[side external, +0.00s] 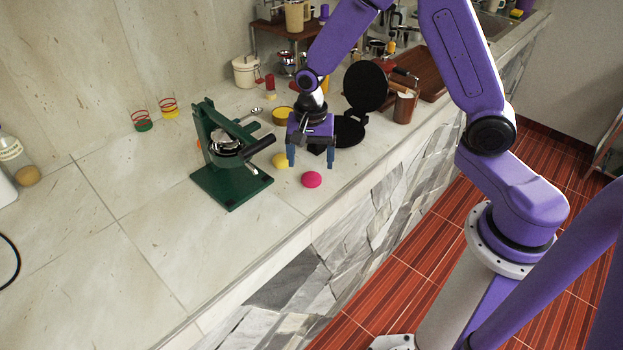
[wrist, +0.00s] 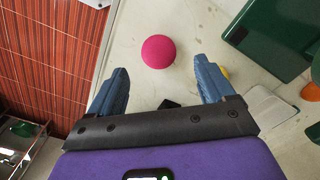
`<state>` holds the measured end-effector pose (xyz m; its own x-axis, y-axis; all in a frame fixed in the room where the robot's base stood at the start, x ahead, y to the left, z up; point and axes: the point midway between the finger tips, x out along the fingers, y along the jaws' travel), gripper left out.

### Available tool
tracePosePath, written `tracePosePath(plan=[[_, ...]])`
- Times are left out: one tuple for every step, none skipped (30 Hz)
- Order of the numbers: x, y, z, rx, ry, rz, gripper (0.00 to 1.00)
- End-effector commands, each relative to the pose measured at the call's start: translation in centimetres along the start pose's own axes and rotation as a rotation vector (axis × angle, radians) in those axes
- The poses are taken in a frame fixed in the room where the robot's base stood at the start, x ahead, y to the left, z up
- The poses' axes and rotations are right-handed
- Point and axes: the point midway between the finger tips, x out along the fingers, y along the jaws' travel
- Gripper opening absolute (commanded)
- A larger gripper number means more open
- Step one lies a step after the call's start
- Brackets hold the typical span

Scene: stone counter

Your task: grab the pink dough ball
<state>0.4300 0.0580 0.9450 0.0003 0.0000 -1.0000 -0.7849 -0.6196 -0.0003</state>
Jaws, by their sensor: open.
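The pink dough ball (side external: 312,180) rests on the stone counter near its front edge, just right of a yellow ball (side external: 280,161). The pink ball also shows in the wrist view (wrist: 158,52), beyond and between the two blue fingertips. My gripper (side external: 310,164) is open and empty above the counter, with its fingers pointing down. In the wrist view my gripper (wrist: 163,80) has its fingers spread apart, and neither touches the pink ball. The yellow ball is mostly hidden behind the right finger in the wrist view.
A green press (side external: 230,155) stands left of the pink ball. An open black waffle-iron-like appliance (side external: 365,90) stands behind my gripper. A brown container (side external: 404,106) is to its right. The counter's front edge is close to the pink ball. The counter at left front is clear.

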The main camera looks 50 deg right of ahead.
Motion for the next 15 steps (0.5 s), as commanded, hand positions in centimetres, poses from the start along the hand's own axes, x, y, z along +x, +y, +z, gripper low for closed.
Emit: tracePosePath(plan=[[0.6, 0.1, 0.0, 0.0, -0.001, 0.004, 0.82], [1.0, 0.2, 0.0, 0.0, -0.001, 0.003, 0.82], [1.6, 0.2, 0.1, 0.0, -0.002, 0.005, 0.82], [2.0, 0.2, 0.1, -0.001, -0.001, 0.004, 0.82], [2.4, 0.3, 0.1, -0.001, -0.002, 0.005, 0.82], [2.9, 0.3, 0.1, 0.0, -0.001, 0.004, 0.82], [3.3, 0.3, 0.1, 0.0, -0.001, 0.004, 0.82], [3.6, 0.2, 0.1, -0.001, -0.001, 0.004, 0.82], [4.0, 0.2, 0.1, -0.001, -0.001, 0.003, 0.82], [4.2, 0.2, 0.1, -0.001, -0.001, 0.002, 0.82], [4.4, 0.2, 0.1, -0.001, 0.0, 0.001, 0.82], [4.5, 0.2, 0.1, 0.0, 0.0, 0.001, 0.82], [4.6, 0.2, 0.1, 0.0, 0.0, 0.001, 0.82], [4.7, 0.2, 0.1, 0.0, 0.0, 0.001, 0.82], [4.7, 0.2, 0.1, 0.0, 0.0, 0.0, 0.82]])
